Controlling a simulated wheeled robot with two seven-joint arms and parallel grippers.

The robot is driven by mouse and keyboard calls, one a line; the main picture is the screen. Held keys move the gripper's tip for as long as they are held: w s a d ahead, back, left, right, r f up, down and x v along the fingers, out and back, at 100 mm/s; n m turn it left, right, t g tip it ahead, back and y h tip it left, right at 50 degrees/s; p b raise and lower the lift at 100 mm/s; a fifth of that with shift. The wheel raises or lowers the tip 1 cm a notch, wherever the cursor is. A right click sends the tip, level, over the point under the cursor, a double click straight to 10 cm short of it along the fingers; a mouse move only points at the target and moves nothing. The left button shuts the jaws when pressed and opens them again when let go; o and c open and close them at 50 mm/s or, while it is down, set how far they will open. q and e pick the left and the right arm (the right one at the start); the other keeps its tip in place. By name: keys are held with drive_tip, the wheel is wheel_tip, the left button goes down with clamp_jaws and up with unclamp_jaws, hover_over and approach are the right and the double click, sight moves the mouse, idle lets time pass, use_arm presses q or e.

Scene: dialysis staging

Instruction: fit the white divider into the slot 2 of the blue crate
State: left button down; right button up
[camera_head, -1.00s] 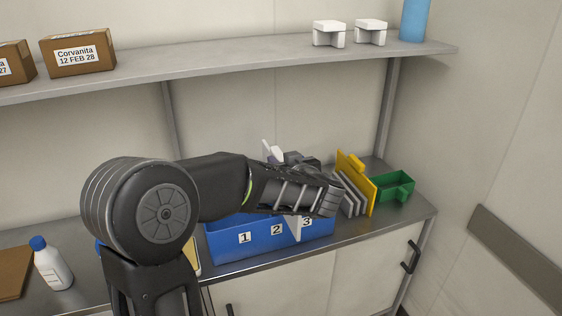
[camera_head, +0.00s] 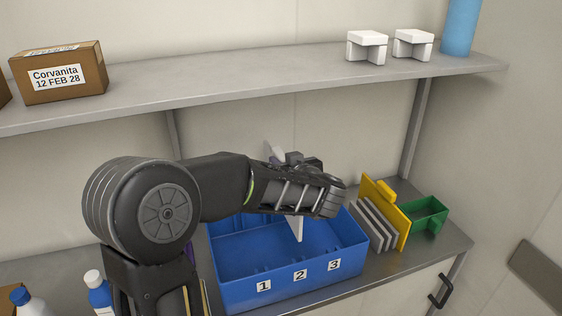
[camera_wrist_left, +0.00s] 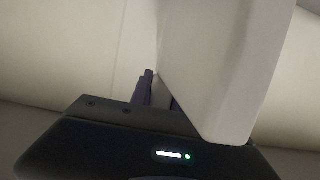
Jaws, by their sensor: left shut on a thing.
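The blue crate (camera_head: 235,290) stands on the metal counter, open at the top, with labels 1, 2 and 3 along its front. My left gripper (camera_head: 298,192) is above the crate, shut on the white divider (camera_head: 296,229). The divider's lower part hangs below the hand, in front of the crate's interior in the head view; its upper end shows above the hand. In the left wrist view the divider (camera_wrist_left: 222,65) is a large pale slab beside a dark finger. My arm hides part of the crate's back. I cannot tell whether the divider touches the crate. My right gripper is not in view.
Several grey panels (camera_head: 370,226), a yellow panel (camera_head: 385,205) and a green bin (camera_head: 425,215) stand right of the crate. White-and-blue bottles (camera_head: 97,292) are at the left. A shelf (camera_head: 230,92) with a brown box (camera_head: 58,75) runs above.

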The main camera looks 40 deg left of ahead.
use_arm(q)
drive_tip(key=shift+f+b, duration=1.6)
drive_tip(key=shift+f, duration=1.35)
drive_tip(key=shift+p, duration=1.05)
